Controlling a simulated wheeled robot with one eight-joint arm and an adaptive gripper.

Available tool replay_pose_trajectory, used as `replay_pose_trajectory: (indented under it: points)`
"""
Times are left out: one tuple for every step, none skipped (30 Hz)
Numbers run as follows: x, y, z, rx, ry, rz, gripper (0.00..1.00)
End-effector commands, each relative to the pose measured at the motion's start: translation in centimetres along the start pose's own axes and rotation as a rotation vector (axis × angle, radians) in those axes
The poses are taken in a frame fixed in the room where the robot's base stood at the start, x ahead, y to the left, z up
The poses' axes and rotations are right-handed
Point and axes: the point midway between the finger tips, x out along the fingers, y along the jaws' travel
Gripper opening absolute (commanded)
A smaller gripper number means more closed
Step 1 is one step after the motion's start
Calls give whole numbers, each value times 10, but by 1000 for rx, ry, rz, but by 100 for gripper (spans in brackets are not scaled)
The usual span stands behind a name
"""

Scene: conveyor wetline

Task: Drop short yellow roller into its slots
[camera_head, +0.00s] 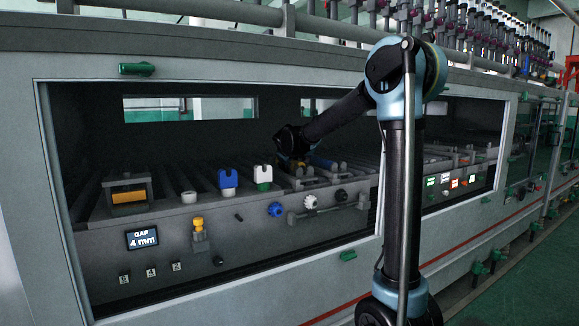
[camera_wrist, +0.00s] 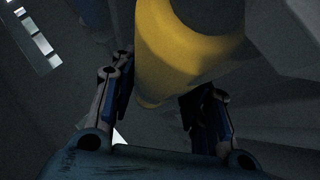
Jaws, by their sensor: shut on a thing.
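In the wrist view, my gripper (camera_wrist: 160,88) has its two fingers on either side of a yellow roller (camera_wrist: 178,55), shut on it. A dark round part lies across the roller's upper side in that view. My wrist hides most of the held roller there. I cannot tell which slots are the roller's own, or whether the roller touches them.
A second yellow-orange roller (camera_head: 128,196) sits in a dark holder at the left. Blue (camera_head: 228,178) and white-topped green (camera_head: 263,177) blocks stand on the bed. Knobs line the front panel, and the opening's frame surrounds my arm.

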Motion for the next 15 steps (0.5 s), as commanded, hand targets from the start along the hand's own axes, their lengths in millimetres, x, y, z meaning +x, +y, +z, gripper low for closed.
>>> replay_pose_trajectory:
  points:
    - [1, -1, 0, 0, 0, 0, 11]
    - [1, -1, 1, 0, 0, 0, 11]
    - [2, -2, 1, 0, 0, 0, 11]
    - [2, -2, 2, 0, 0, 0, 11]
    - [2, -2, 2, 0, 0, 0, 11]
    - [2, -3, 2, 0, 0, 0, 45]
    - [2, -2, 2, 0, 0, 0, 51]
    - [2, -2, 2, 0, 0, 0, 58]
    - [2, -2, 2, 0, 0, 0, 66]
    - [2, -2, 2, 0, 0, 0, 66]
    - [2, -2, 2, 0, 0, 0, 66]
    - [2, -3, 2, 0, 0, 0, 66]
    - [2, -3, 2, 0, 0, 0, 66]
    - [2, -3, 2, 0, 0, 0, 66]
    - [2, -3, 2, 0, -1, -1, 66]
